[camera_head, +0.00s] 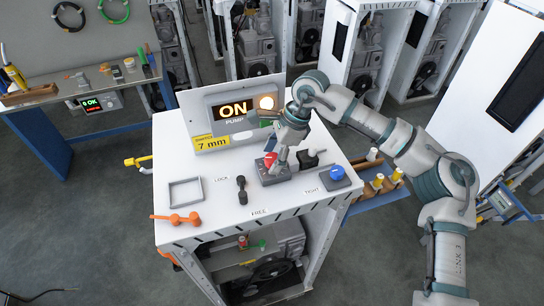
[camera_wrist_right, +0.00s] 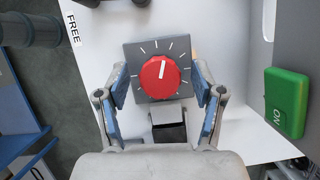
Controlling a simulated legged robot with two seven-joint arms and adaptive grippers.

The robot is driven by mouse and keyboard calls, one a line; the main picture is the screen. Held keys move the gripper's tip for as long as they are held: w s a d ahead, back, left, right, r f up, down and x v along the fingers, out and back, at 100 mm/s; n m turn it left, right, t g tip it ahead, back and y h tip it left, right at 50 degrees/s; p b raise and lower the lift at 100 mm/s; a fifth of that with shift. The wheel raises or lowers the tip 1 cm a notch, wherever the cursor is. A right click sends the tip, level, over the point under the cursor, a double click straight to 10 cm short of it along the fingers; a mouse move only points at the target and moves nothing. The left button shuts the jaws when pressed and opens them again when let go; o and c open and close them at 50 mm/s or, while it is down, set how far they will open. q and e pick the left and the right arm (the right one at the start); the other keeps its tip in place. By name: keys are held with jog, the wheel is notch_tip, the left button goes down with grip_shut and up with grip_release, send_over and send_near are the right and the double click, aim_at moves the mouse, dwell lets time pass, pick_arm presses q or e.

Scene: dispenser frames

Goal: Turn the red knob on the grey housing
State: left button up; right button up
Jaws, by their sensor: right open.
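The red knob (camera_wrist_right: 160,78) sits on a square grey housing (camera_wrist_right: 135,57) with white dial marks around it. Its white pointer line points nearly straight up in the right wrist view. In the head view the red knob (camera_head: 270,159) and its grey housing (camera_head: 272,177) stand on the white bench top, partly hidden by my gripper. My right gripper (camera_wrist_right: 160,95) is open, with one blue-padded finger on each side of the housing; I cannot tell whether they touch it. In the head view my right gripper (camera_head: 279,160) reaches down over the knob. My left gripper is out of view.
A pump display (camera_head: 236,108) reading ON stands behind. A blue knob (camera_head: 336,173) is at the right, a black handle (camera_head: 241,190) at the left, and an empty square frame (camera_head: 185,193) further left. A green ON block (camera_wrist_right: 287,101) shows in the wrist view.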

jog(key=shift+a+f, duration=0.15)
jog(key=shift+f, duration=0.3)
jog(key=shift+c, duration=0.9)
jog(key=shift+d, duration=0.2)
jog(key=c, duration=1)
jog(key=shift+o, duration=0.2)
jog(key=shift+m+b, duration=0.3)
jog(key=shift+f+m+t+b, duration=0.15)
jog(key=shift+m+t+b, duration=0.15)
jog(key=shift+m+b, duration=0.15)
jog(key=m+t+b, duration=0.1)
jog(key=m+b, duration=0.1)
jog(key=m, duration=0.1)
jog(key=shift+m, duration=0.25)
jog(key=shift+r+t, duration=0.25)
jog(key=shift+t, duration=0.05)
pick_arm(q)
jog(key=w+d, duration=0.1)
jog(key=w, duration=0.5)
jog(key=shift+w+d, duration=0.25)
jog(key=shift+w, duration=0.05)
